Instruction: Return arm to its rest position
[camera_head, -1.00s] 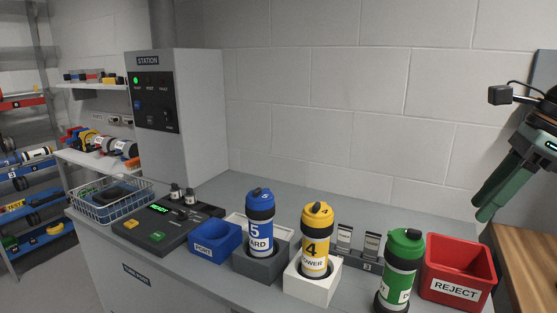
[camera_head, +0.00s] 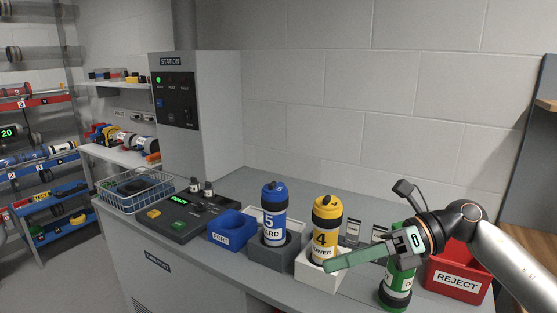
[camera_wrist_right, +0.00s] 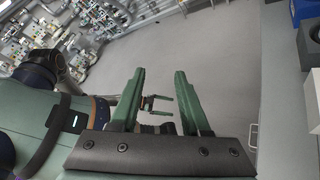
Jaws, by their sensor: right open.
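My right gripper (camera_head: 332,264) reaches in from the right in the head view, its green fingers pointing left in front of the yellow tube 4 (camera_head: 326,212) and its white holder (camera_head: 315,282). In the right wrist view its two fingers (camera_wrist_right: 160,72) are apart with nothing between them, over grey floor. A smaller gripper with two separated green prongs (camera_wrist_right: 160,105), apparently my left one, shows beyond them; it looks empty. My left gripper is not in the head view. The green tube (camera_head: 396,290) is partly hidden behind my right wrist.
The blue tube 5 (camera_head: 274,212) stands in a grey holder (camera_head: 276,256) beside a blue bin (camera_head: 232,229). A red reject bin (camera_head: 456,278) is partly behind my right arm. A wire basket (camera_head: 134,191) and control panel (camera_head: 178,217) are at left. Grey floor (camera_wrist_right: 220,50) is open.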

